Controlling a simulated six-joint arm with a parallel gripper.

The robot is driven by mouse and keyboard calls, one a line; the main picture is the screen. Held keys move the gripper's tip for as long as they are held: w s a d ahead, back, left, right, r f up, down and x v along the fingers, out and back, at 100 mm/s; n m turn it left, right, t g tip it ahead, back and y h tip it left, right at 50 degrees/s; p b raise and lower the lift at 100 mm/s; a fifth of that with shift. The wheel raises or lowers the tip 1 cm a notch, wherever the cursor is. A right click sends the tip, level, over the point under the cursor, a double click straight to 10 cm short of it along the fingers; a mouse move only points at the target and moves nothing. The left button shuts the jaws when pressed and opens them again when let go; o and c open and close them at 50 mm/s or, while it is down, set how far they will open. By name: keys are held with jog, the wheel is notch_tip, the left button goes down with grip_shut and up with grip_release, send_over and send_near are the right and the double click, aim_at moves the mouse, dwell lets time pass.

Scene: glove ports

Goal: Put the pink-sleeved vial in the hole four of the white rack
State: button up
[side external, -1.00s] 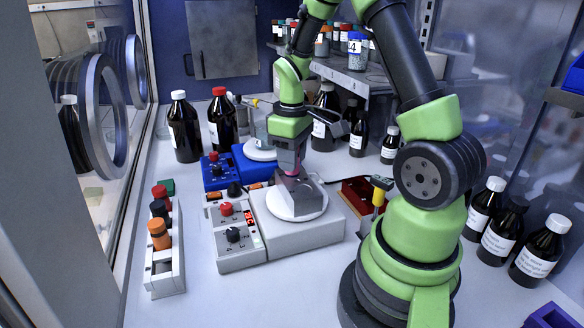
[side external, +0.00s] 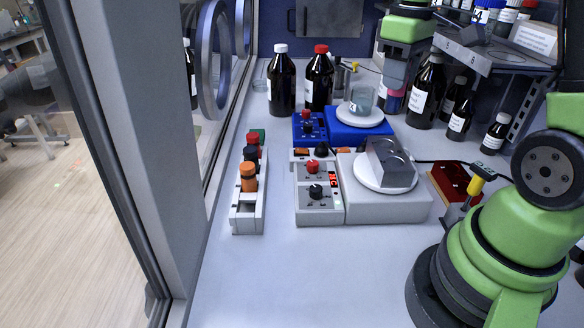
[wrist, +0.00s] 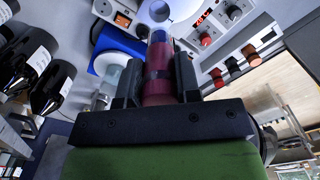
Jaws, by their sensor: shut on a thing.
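My gripper (side external: 396,92) is shut on the pink-sleeved vial (wrist: 158,68), held in the air toward the back right. In the wrist view the vial stands between the two dark fingers, with a dark band around it. In the side view the fingers partly hide it. The white rack (side external: 246,222) stands at the left of the bench, well apart from my gripper. It holds a row of vials with orange (side external: 248,176), dark (side external: 250,154) and red (side external: 253,138) caps. Its near end looks empty. Hole numbers cannot be read.
A grey hotplate (side external: 385,208) carries a metal block (side external: 390,165). Behind it is a blue stirrer (side external: 372,128) with a beaker (side external: 362,98). Brown bottles (side external: 282,85) stand behind, and a shelf (side external: 480,60) is at the right. The front bench is clear.

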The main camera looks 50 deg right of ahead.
jog(key=w+a+f+n, duration=0.35)
jog(key=a+n, duration=0.25)
jog(key=a, duration=0.2)
jog(key=w+a+f+n, duration=0.3)
jog(key=w+a+n, duration=0.25)
jog(key=a, duration=0.35)
jog(key=w+a+f+n, duration=0.35)
jog(key=a+n, duration=0.25)
jog(key=a, duration=0.2)
jog(key=shift+n, duration=0.25)
jog(key=f, duration=0.8)
jog(key=shift+s+a+f, duration=0.1)
jog(key=shift+a, duration=0.2)
jog(key=shift+f, duration=0.15)
jog(key=shift+f, duration=0.15)
jog(key=o, duration=0.9)
